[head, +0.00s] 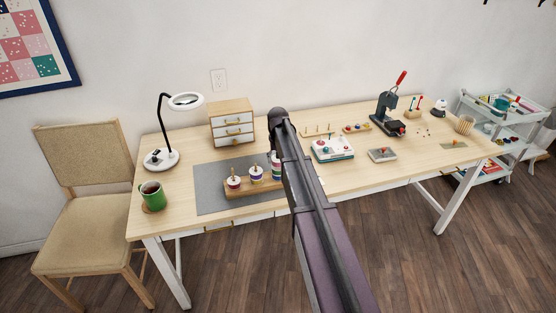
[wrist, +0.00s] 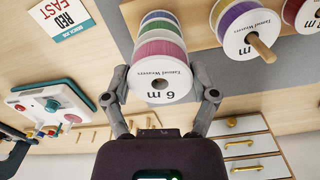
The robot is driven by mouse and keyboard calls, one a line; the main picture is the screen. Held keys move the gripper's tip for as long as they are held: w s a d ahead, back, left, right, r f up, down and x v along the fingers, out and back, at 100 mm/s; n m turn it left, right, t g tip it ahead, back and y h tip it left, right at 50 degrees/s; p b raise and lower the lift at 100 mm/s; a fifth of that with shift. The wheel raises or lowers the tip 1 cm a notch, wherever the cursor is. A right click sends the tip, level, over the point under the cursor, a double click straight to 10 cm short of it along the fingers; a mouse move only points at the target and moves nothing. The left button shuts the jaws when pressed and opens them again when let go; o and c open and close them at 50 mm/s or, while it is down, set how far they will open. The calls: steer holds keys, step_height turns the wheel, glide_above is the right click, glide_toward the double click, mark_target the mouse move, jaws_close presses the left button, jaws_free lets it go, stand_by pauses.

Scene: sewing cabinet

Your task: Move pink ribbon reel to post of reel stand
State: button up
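The pink ribbon reel (wrist: 160,62) has white flanges and a "6 m" label. In the wrist view it is the nearest reel of a stack, with green and blue ribbon behind it. My gripper (wrist: 163,88) has one finger on each side of its near flange, apparently with narrow gaps; contact is unclear. The wooden reel stand (head: 240,192) lies on the grey mat in the head view. A second post (wrist: 262,48) sticks out through a purple-and-yellow reel stack (wrist: 240,25).
A small drawer cabinet (head: 231,122) stands behind the mat (head: 207,187). A magnifier lamp (head: 164,157) and green mug (head: 152,196) are at the left. A white-and-teal device (head: 332,149) and a press (head: 388,110) are at the right.

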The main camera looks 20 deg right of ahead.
steer(key=shift+o, duration=1.2)
steer(key=shift+r, duration=0.15)
step_height(320, 180, up, 10)
steer(key=p, duration=0.9)
steer(key=shift+f+p, duration=0.25)
steer(key=shift+p, duration=0.15)
steer(key=a+f+b, duration=0.1)
steer(key=a, duration=0.5)
steer(key=a+f+b, duration=0.1)
steer(key=a, duration=0.5)
steer(key=a+f+b, duration=0.2)
steer(key=a, duration=0.4)
steer(key=s+d+n, duration=0.1)
steer(key=s+d, duration=0.3)
steer(key=s, duration=1)
steer(key=s+d+n, duration=0.1)
steer(key=s+d, duration=0.4)
steer(key=s, duration=1)
steer(key=shift+d, duration=0.15)
